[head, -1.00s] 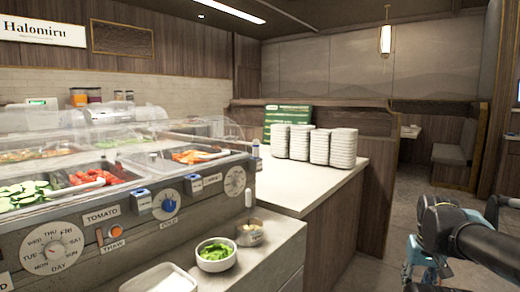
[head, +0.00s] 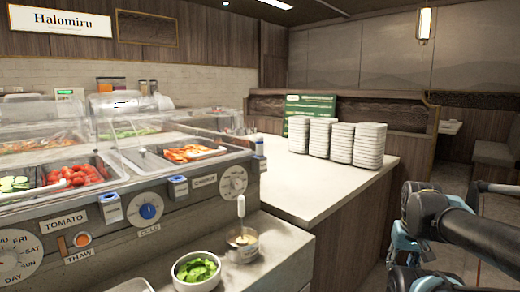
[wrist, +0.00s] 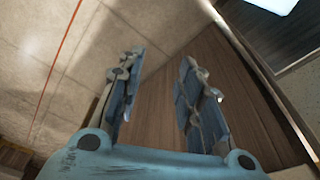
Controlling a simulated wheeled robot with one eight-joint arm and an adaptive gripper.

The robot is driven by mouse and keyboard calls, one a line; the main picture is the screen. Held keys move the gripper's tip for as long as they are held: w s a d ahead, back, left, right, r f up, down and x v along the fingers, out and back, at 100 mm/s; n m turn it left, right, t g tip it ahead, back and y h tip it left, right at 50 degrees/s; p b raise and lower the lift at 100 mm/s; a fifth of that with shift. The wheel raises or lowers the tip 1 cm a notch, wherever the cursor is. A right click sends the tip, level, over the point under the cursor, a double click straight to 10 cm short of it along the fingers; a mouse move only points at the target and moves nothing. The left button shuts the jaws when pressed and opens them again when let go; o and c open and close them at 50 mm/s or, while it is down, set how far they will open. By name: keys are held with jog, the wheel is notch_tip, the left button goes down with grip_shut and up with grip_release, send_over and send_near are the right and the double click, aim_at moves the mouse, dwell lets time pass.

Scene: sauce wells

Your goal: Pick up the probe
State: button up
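What looks like the probe (head: 241,208) stands upright, with a pale handle and thin stem, in a small metal cup (head: 243,250) on the lower counter ledge in the head view. Its lower end is hidden in the cup. My gripper (wrist: 158,80) is open and empty in the wrist view, its two blue-grey fingers well apart over floor and a wood panel. In the head view my arm is at the lower right, well to the right of the probe, beyond the white counter.
A white bowl of green leaves (head: 196,271) stands left of the cup. The covered salad bar (head: 130,205) with dials rises behind them. Stacks of white plates (head: 340,140) and a green sign (head: 311,104) stand on the white counter (head: 300,188), which has a clear front part.

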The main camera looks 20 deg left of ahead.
jog(key=shift+r, duration=0.1)
jog(key=w+a+r+n, duration=0.4)
jog(key=w+a+r, duration=0.15)
jog(key=r, duration=0.45)
jog(key=w+a+r+n+g, duration=0.1)
jog(key=w+a+r+n, duration=0.4)
jog(key=r, duration=0.5)
jog(key=w+a+r+n, duration=0.35)
jog(key=a+r, duration=0.35)
jog(key=r, duration=0.4)
notch_tip(320, 180, up, 19)
jog(key=n+g, duration=0.1)
jog(key=n, duration=1.4)
send_over(260, 137)
jog(key=w, duration=0.2)
jog(key=f, duration=1.1)
jog(key=shift+s+f, duration=0.25)
jog(key=shift+f, duration=0.15)
jog(key=shift+a+f, duration=0.2)
jog(key=shift+f, duration=2.4)
